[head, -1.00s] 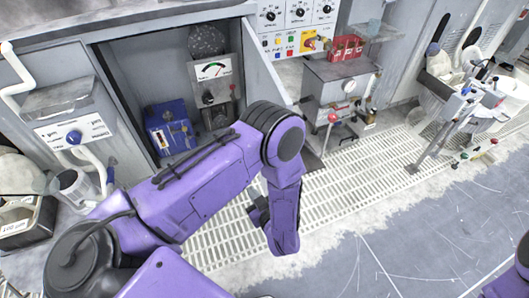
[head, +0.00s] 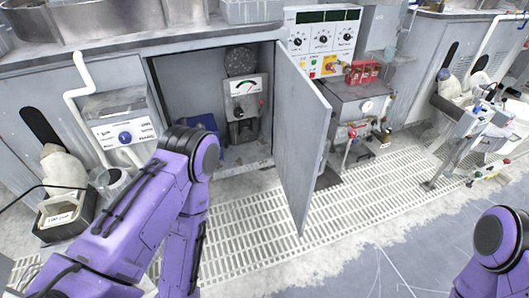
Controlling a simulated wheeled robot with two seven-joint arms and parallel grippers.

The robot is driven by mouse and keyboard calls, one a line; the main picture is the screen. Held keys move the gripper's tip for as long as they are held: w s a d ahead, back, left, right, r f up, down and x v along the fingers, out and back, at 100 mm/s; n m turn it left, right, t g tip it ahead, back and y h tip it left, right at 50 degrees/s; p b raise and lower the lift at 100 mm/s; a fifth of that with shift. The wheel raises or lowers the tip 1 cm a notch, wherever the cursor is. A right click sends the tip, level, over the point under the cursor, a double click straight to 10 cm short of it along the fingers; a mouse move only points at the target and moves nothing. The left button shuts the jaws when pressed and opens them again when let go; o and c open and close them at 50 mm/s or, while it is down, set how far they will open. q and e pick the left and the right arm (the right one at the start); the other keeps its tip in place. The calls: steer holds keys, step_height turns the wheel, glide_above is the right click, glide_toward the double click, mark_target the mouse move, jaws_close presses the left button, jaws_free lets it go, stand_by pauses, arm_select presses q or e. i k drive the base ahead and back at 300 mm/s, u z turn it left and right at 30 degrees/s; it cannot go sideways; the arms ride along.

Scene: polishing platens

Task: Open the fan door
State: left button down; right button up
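The fan door (head: 300,140) is a flat grey panel. It stands wide open, swung outward from the right side of the cabinet opening. Inside the cabinet (head: 175,75) are a dark round mesh-like part (head: 240,62), a gauge box (head: 245,95) with a black knob, and a blue box partly hidden by my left arm. My purple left arm is in front of the cabinet's left part, apart from the door, and its gripper is outside the picture. My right arm shows at the lower right corner; its gripper is not seen.
A control panel (head: 322,40) with knobs sits right of the door's top. A grey machine (head: 355,104) with red parts on top stands right of the door. A white-fronted box (head: 124,130) with a blue knob is at left. Slatted floor (head: 390,190) lies open in front.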

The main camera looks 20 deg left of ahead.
mark_target(302, 115)
steer(key=u, duration=1.45)
steer(key=i, duration=1)
steer(key=z, duration=1.9)
